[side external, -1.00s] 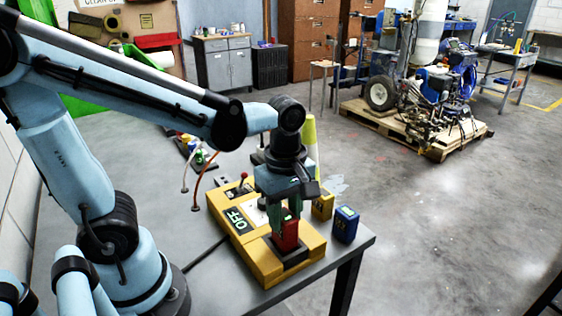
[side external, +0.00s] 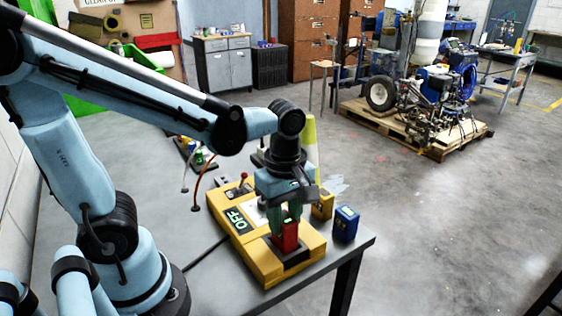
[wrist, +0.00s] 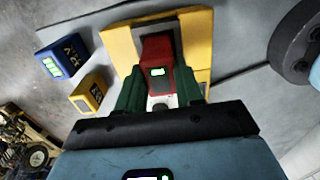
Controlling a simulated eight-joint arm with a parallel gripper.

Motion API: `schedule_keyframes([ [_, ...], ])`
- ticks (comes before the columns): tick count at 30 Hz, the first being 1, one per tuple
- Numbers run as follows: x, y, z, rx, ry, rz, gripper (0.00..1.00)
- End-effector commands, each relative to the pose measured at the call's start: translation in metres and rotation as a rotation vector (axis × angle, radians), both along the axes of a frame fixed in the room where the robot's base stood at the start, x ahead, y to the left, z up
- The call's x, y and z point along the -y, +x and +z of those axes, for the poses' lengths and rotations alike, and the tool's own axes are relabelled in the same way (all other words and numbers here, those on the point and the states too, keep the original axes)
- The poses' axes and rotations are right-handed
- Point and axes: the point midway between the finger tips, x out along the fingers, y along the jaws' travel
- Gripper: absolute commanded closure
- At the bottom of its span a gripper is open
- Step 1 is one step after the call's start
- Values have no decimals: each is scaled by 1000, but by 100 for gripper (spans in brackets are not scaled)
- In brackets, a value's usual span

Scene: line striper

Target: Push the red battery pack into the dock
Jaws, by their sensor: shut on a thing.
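The red battery pack (side external: 290,236) stands upright at the dark dock (side external: 297,256) on the near end of the yellow unit (side external: 260,275). How deep it sits in the dock cannot be told. My gripper (side external: 290,222) is above the dock, pointing down, with its green fingers shut on the pack's upper part. In the wrist view the red battery pack (wrist: 157,62) shows a small lit green display between the fingers of my gripper (wrist: 158,92). The fingers hide part of the pack's sides.
A blue battery pack (side external: 345,224) and a yellow battery pack (side external: 323,205) stand right of the unit on the grey table (side external: 215,294). A red-knobbed lever (side external: 243,180) and an OFF sign (side external: 237,220) are on the unit. A yellow-and-white cone (side external: 310,140) stands behind.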

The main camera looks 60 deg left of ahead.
Motion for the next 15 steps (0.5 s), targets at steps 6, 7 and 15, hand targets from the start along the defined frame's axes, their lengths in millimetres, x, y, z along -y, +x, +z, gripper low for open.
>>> schedule_keyframes([
  [6,0,0,-4,0,0,0,91],
  [7,0,0,-5,0,0,0,91],
  [15,0,1,-11,0,0,0,91],
])
